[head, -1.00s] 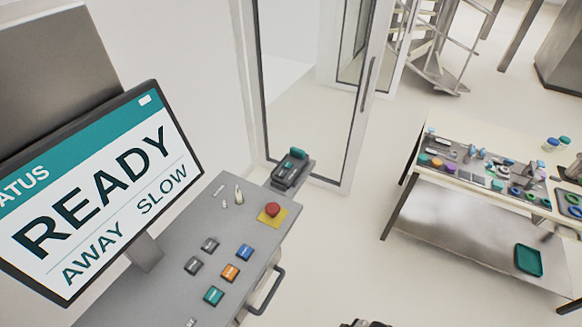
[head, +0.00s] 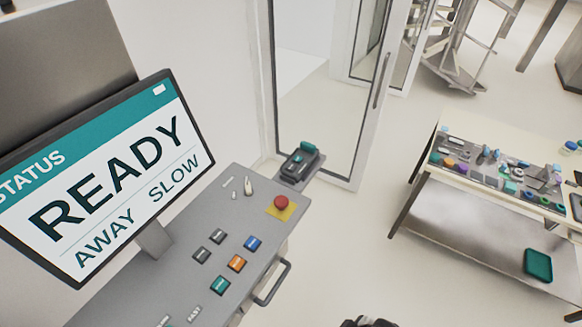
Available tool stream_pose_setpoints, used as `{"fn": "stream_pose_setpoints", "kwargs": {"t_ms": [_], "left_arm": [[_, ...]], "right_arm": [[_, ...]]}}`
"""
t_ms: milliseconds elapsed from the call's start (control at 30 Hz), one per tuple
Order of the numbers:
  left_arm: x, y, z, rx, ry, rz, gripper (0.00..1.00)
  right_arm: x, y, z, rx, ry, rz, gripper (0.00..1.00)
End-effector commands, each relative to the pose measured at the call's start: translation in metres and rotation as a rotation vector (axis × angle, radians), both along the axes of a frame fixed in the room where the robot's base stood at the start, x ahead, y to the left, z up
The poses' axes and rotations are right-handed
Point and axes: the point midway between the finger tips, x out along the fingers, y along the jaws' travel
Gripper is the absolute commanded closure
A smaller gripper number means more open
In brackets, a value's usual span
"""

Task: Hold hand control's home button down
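The hand control (head: 300,163), a dark handheld unit with a teal-green end and a small teal button area, rests on a grey holder beyond the console's far right corner, by the glass door. Its button labels are too small to read, so I cannot tell which is the home button. Nothing touches it. Neither gripper can be made out; only a small dark piece shows at the bottom edge, and I cannot tell what it is.
The grey console (head: 190,265) carries a red mushroom button (head: 281,203) and several coloured buttons. A screen (head: 110,180) reads READY, AWAY, SLOW. A glass door (head: 325,90) stands behind. A bench (head: 450,172) with small parts is at right. The floor between is clear.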

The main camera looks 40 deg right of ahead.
Motion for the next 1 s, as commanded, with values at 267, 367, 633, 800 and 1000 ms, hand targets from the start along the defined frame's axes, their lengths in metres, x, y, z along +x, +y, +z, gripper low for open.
{"fn": "stream_pose_setpoints", "kwargs": {"t_ms": [267, 367, 633, 800, 1000], "left_arm": [[0.0, 0.0, -0.0001, 0.0, 0.0, 0.0, 0.08], [0.0, 0.0, -0.0001, 0.0, 0.0, 0.0, 0.08], [0.0, 0.0, -0.0001, 0.0, 0.0, 0.0, 0.08], [0.0, 0.0, -0.0001, 0.0, 0.0, 0.0, 0.08], [0.0, 0.0, -0.0001, 0.0, 0.0, 0.0, 0.08]], "right_arm": [[-0.0001, -0.0023, -0.0001, -0.008, 0.0, 0.005, 1.0], [-0.0001, -0.0023, -0.0001, -0.008, 0.0, 0.005, 1.0], [0.0, -0.0015, 0.0, -0.005, 0.0, 0.004, 1.0], [0.0, -0.0003, 0.0, -0.001, 0.0, 0.001, 1.0], [0.0001, 0.0008, 0.0, 0.003, 0.0, -0.002, 1.0]]}}
